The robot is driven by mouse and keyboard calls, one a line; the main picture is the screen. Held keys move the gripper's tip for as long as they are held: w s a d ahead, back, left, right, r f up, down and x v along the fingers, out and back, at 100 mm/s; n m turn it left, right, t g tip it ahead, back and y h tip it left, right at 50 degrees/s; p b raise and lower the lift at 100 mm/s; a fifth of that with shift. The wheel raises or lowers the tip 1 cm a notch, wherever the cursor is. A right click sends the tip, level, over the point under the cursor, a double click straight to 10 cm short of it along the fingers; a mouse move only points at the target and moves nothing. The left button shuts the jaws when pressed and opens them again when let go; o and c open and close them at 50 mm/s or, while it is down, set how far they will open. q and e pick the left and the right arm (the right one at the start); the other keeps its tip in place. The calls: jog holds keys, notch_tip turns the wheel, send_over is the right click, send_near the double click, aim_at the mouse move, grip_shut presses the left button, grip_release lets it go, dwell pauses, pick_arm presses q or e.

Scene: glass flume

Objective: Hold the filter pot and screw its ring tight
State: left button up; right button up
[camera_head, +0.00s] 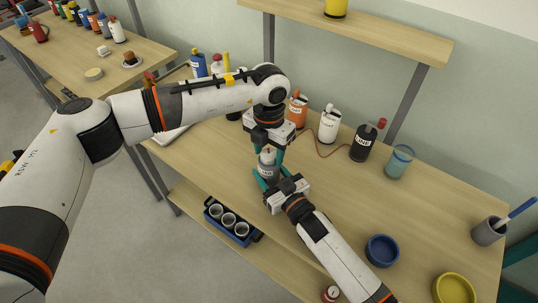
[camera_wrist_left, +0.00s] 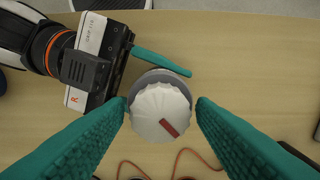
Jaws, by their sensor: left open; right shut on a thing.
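The filter pot (camera_head: 268,172) stands upright on the wooden bench, a grey body with a pale top. From above, in the left wrist view, its white scalloped ring (camera_wrist_left: 160,110) carries a red mark, and a grey edge (camera_wrist_left: 183,71) of the pot shows around it. My right gripper (camera_head: 268,178) is shut on the pot body from the front right; one teal finger also shows beside the pot in the wrist view. My left gripper (camera_wrist_left: 160,108) points down over the pot, open, with a finger on either side of the ring. Whether the fingers touch the ring is unclear.
Behind the pot stand an orange bottle (camera_head: 297,109), a white bottle (camera_head: 329,124), a dark bottle (camera_head: 363,143) and a glass beaker (camera_head: 399,161). A blue bowl (camera_head: 382,251) and yellow bowl (camera_head: 454,289) are at front right. A blue rack with cups (camera_head: 234,230) is on the lower shelf.

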pick_arm(q)
jog(key=shift+c, duration=0.5)
jog(key=c, duration=0.5)
jog(key=m, duration=0.4)
jog(key=shift+m, duration=0.3)
jog(key=m, duration=0.4)
jog(key=shift+m, duration=0.3)
jog(key=o, duration=0.6)
